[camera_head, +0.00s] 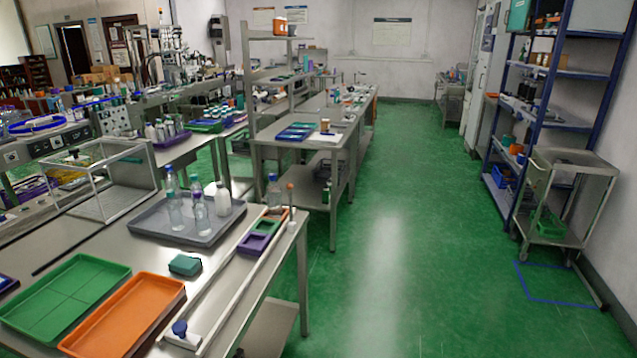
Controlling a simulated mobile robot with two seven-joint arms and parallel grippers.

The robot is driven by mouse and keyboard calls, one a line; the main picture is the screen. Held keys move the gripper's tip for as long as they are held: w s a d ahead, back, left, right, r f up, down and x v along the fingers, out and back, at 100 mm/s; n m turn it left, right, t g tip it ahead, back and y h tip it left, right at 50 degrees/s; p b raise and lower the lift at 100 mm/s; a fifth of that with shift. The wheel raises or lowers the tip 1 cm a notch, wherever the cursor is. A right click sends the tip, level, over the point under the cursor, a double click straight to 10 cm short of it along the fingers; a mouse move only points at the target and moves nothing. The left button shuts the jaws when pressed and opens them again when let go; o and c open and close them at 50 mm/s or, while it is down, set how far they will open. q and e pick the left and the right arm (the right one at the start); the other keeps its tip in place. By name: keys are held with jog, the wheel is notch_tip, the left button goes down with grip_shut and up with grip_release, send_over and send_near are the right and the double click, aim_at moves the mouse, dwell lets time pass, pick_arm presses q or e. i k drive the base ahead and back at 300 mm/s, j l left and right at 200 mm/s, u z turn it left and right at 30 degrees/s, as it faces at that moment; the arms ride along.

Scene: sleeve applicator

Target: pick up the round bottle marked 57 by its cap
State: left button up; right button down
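Several bottles stand on a grey tray (150,232) on the near table. A white bottle (223,203) stands at the tray's right end. Another clear bottle with a blue cap (273,178) stands at the table's far right corner, off the tray. The markings are too small to read, so I cannot tell which bottle is 57. Neither of my grippers is in view.
A green tray (68,290), an orange tray (125,312) and a small green block (185,265) lie nearer on the table. A clear box (105,180) stands behind left. The green floor (400,240) to the right is free.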

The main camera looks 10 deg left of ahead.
aim_at(273, 202)
jog(key=u, duration=1.8)
jog(key=l+u, duration=0.2)
jog(key=u, duration=0.15)
jog(key=l+u, duration=0.3)
jog(key=i+l+u, duration=0.1)
jog(key=u, duration=0.25)
jog(key=l+u, duration=0.25)
jog(key=l, duration=0.2)
jog(key=k+l+u, duration=0.25)
jog(key=l, duration=0.15)
jog(key=k+l+u, duration=0.15)
jog(key=l, duration=0.3)
jog(key=k+l+u, duration=0.1)
jog(key=l, duration=0.3)
jog(key=k+l+u, duration=0.15)
jog(key=l, duration=0.3)
jog(key=k+l+u, duration=0.15)
jog(key=l, duration=0.25)
